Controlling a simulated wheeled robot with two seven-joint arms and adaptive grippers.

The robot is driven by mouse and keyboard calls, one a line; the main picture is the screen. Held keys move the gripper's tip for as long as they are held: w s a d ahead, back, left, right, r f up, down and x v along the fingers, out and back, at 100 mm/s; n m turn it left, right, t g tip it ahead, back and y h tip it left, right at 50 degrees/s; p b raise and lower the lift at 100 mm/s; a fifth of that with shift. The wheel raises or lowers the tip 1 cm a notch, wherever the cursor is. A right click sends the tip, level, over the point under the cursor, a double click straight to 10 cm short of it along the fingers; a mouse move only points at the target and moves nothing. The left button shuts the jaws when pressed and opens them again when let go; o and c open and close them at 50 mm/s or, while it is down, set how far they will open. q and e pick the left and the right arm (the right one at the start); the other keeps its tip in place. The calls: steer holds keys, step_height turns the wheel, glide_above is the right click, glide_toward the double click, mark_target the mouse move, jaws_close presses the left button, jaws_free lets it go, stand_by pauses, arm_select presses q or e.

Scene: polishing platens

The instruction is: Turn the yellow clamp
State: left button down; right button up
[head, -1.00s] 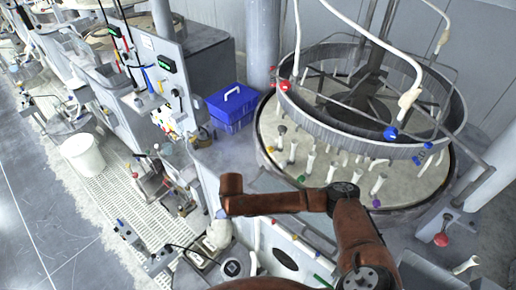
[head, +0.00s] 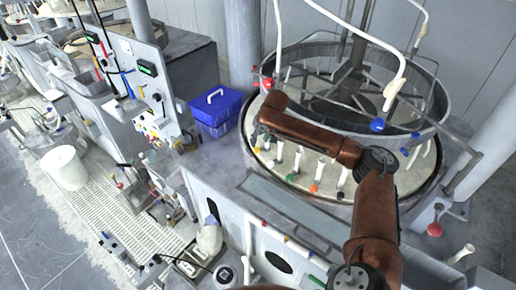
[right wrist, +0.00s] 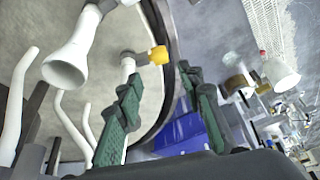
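The yellow clamp (right wrist: 159,56) shows in the right wrist view as a small yellow piece at the end of a white post, near the platen's rim. My right gripper (right wrist: 161,72) is open, its two green fingers apart and empty. The clamp appears in the gap between the fingertips, slightly beyond them; I cannot tell whether they touch it. In the head view my right arm reaches over the near left part of the round platen (head: 322,203), and its fingers are mostly hidden by the wrist. My left gripper is not in view.
A blue box (head: 216,108) stands left of the platen on the grey machine top. White posts with coloured ends, including a green one (head: 292,177) and an orange one (head: 315,187), line the platen's near side. A metal ring (head: 300,112) and hanging white hoses rise above it.

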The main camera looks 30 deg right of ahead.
mark_target(256, 148)
steer(key=p+x, duration=0.1)
steer(key=x, duration=0.6)
steer(key=shift+f, duration=0.1)
steer(key=shift+c, duration=0.2)
jaws_close()
